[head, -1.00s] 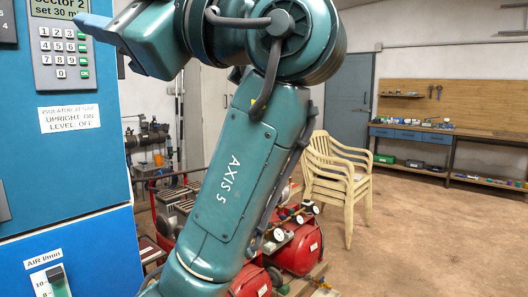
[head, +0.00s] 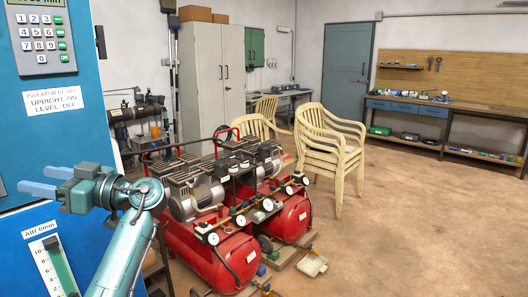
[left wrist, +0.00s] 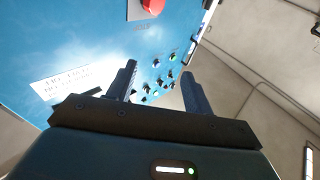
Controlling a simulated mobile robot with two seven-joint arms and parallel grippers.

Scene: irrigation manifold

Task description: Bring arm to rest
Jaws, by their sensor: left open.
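My left arm (head: 127,250) is teal and comes up from the bottom left in the head view. My left gripper (head: 32,179) points left in front of the blue control cabinet (head: 100,130). Its two fingers are apart with nothing between them. In the left wrist view the open fingers (left wrist: 158,72) show against the tilted blue cabinet face, with a red button (left wrist: 153,6) and several small switches beyond. I cannot tell the exact gap to the panel. My right gripper is not in view.
A keypad (head: 42,38) and an air slider (head: 60,268) are on the cabinet. Red compressors (head: 215,262) with gauges stand right of the arm. Stacked cream chairs (head: 335,150) and a workbench (head: 420,108) are farther back. The floor (head: 420,230) at right is clear.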

